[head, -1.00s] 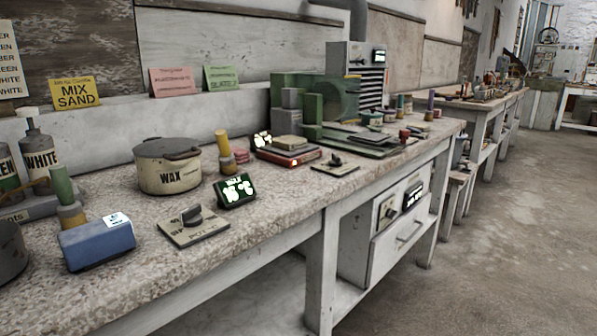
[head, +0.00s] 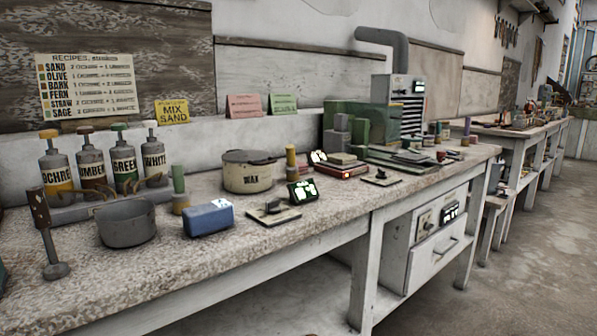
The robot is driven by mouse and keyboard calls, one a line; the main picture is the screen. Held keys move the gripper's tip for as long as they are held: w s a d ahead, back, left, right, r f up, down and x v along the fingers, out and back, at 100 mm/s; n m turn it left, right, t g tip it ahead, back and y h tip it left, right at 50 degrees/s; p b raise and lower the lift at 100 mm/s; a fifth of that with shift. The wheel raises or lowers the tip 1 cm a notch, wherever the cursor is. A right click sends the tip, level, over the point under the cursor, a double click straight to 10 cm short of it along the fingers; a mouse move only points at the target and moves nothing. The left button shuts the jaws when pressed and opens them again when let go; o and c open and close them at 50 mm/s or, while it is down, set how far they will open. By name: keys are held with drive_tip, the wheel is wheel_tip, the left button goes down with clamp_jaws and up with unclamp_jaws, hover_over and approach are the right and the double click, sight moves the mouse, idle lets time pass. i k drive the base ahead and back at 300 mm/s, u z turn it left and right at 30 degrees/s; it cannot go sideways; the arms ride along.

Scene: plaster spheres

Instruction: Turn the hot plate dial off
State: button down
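Two flat plates with dark dial knobs lie on the bench. The nearer dial plate (head: 273,213) lies in front of a wax pot (head: 248,178) and beside a small lit green display (head: 302,191). The farther dial plate (head: 381,176) lies in front of a flat reddish device (head: 341,170) with a small lit light. The lettering on both plates is too small to read, so I cannot tell which is the hot plate's dial or its setting. My gripper is not in view.
The long speckled bench (head: 225,252) runs from lower left to back right. A blue box (head: 208,219), a grey pan (head: 127,224) and labelled bottles (head: 91,160) stand left of the nearer dial. Green machinery (head: 365,127) stands farther right. The floor (head: 500,285) at right is clear.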

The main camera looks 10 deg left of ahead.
sight(382, 174)
drive_tip(key=u, duration=0.85)
drive_tip(key=i, duration=0.4)
